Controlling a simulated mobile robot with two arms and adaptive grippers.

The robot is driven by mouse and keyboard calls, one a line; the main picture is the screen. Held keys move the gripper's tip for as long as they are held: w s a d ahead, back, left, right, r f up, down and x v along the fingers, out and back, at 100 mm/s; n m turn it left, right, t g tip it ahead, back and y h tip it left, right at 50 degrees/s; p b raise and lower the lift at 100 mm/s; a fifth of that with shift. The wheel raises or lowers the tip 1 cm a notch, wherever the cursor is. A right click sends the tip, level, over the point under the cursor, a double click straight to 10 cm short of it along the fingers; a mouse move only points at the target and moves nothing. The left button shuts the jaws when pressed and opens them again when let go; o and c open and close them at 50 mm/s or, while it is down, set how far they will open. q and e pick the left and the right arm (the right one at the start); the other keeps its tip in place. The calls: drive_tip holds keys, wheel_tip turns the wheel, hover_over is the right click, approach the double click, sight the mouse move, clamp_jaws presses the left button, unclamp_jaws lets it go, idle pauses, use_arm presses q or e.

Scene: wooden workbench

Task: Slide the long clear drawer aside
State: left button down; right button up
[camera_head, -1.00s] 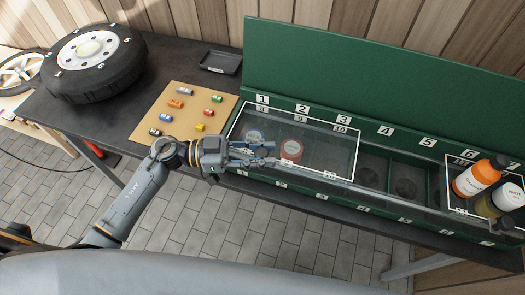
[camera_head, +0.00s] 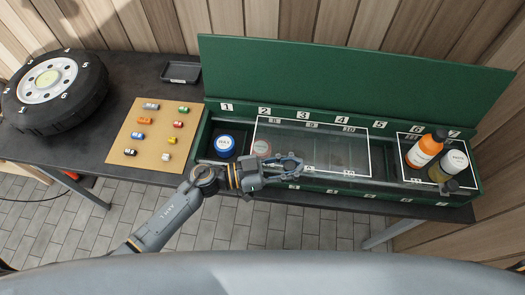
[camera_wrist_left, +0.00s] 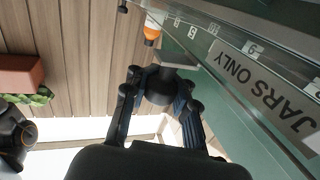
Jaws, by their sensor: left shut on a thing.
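The long clear drawer (camera_head: 325,145), a see-through panel with a white outline, lies across the green box (camera_head: 350,85), roughly below labels 2 to 5. My left gripper (camera_head: 295,165) is at its front edge. In the left wrist view the fingers (camera_wrist_left: 160,82) are closed around a dark knob-like handle (camera_wrist_left: 161,90); its join to the drawer is not clear. A reddish jar (camera_head: 262,147) shows near the drawer's left edge. My right gripper is not in view.
A second clear panel at the right end carries an orange bottle (camera_head: 425,149) and a yellowish bottle (camera_head: 449,166).

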use_arm(q)
drive_tip(key=s+d+p, duration=0.1)
drive_tip(key=d, duration=0.6)
drive_tip(key=shift+s+d, duration=0.25)
drive_tip(key=shift+d, duration=0.05)
drive_tip(key=shift+f, duration=0.1)
drive_tip(key=c, duration=1.1)
unclamp_jaws()
drive_tip(key=shift+o, duration=0.3)
drive_tip(key=shift+a, duration=0.1)
drive_tip(key=s+a, duration=0.2)
drive_tip(key=a, duration=0.9)
drive_tip(key=shift+a, duration=0.4)
